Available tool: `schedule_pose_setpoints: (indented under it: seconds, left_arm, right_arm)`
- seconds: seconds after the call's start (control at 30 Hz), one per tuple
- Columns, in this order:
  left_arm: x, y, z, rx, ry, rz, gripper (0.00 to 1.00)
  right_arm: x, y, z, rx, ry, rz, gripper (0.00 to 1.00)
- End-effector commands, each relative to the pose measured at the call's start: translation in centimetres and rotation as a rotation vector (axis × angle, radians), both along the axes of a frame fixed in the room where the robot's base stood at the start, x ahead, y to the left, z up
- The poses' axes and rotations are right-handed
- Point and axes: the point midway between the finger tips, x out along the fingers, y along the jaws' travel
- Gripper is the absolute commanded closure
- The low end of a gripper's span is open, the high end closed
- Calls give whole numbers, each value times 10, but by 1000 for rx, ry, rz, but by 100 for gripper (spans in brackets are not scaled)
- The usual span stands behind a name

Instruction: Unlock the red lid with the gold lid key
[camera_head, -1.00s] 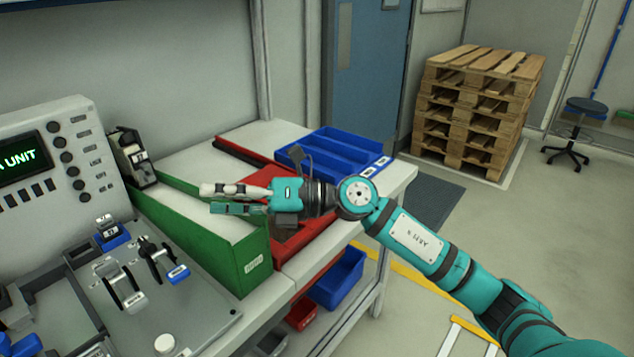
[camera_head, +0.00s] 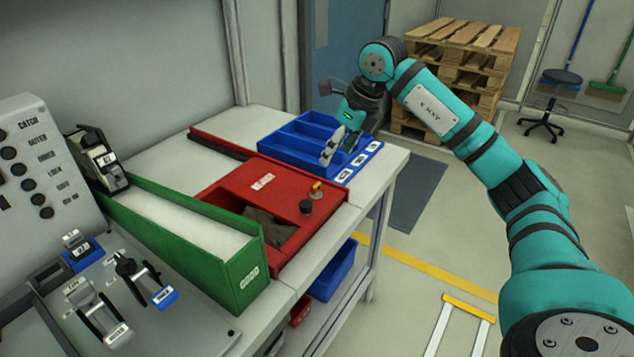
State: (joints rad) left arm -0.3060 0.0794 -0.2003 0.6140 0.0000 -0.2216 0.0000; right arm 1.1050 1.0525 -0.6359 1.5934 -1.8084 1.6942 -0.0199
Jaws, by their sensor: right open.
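The red lid (camera_head: 228,189) lies on the red box on the white bench, with a white label near its back. Part of the box is uncovered at the front, showing a dark inside. A small gold piece (camera_head: 317,188) stands on the right part of the lid beside a black knob (camera_head: 306,207); it may be the gold lid key, but it is too small to be sure. My right gripper (camera_head: 337,158) points down over the right part of the blue tray, behind the lid. It is open; I cannot see anything held. My left gripper is out of view.
The blue tray (camera_head: 290,154) with labelled compartments stands behind the red box. A green bin (camera_head: 180,240) stands in front of the red box. A control panel (camera_head: 40,170) and levers are at the left. Bench space right of the lid is clear.

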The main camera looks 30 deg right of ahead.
Motion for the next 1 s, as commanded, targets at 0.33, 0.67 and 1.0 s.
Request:
schedule_pose_setpoints:
  seconds: [0.33, 0.67, 1.0]
  left_arm:
    - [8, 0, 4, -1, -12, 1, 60]
    - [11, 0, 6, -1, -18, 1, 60]
    - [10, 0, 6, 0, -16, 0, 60]
  right_arm:
    - [27, 12, -71, 3, 3, 2, 42]
    - [42, 18, -109, 1, -1, 1, 42]
    - [43, 18, -112, 1, -1, 1, 42]
